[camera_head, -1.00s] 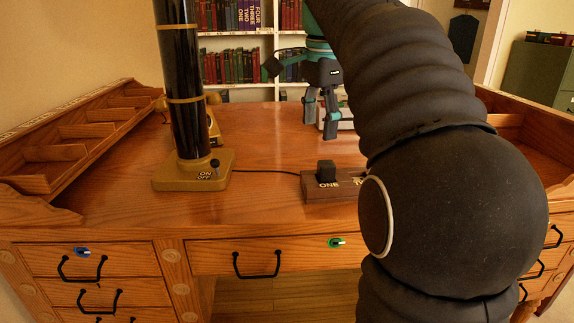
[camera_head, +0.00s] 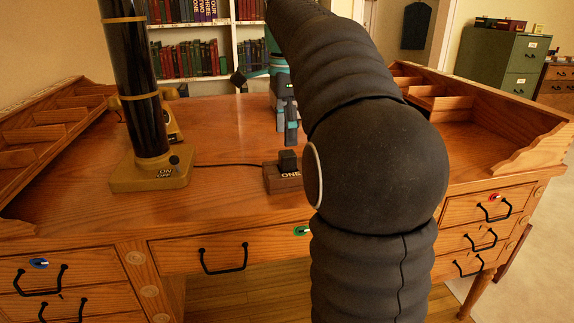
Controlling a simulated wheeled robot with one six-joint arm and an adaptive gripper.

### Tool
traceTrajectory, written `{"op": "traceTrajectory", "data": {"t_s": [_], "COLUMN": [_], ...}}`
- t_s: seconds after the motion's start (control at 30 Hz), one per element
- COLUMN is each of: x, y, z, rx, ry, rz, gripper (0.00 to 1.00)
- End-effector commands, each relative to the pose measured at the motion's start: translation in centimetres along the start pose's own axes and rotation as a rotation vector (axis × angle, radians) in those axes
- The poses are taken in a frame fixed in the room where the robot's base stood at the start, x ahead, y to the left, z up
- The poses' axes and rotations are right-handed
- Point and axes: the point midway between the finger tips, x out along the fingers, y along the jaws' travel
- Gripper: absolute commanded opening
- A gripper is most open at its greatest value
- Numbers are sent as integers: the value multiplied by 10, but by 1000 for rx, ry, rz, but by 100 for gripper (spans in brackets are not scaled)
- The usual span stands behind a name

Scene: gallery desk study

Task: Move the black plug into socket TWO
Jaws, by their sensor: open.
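The black plug (camera_head: 288,161) sits upright on the wooden socket block (camera_head: 281,184), in the socket marked ONE. A black cord runs from the block to the brass-based black column. Socket TWO is hidden behind my own arm. My gripper (camera_head: 290,137) points down above the desk, behind the plug and apart from it as far as I can tell. It is open and seems empty; my arm covers part of it.
The black column on its brass base (camera_head: 150,178), with an ON/OFF switch, stands left of the block. Raised wooden organisers (camera_head: 500,140) edge the desk (camera_head: 225,130) on both sides. The desk top between column and block is clear but for the cord.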

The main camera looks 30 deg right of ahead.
Motion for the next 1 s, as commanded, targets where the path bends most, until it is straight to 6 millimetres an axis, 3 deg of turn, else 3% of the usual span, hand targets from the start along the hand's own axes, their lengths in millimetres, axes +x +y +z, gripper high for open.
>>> {"op": "traceTrajectory", "data": {"t_s": [0.2, 0.53, 0.83, 0.87, 1.0], "x": [14, 55, 60, 59, 59], "y": [0, 0, 0, 0, 0], "z": [-1, -3, -3, -3, -3], "rx": [0, 0, 0, 0, 0], "ry": [0, 0, 0, 0, 0], "rz": [0, 0, -1, -1, -1], "gripper": [67, 67, 67, 64, 29]}}
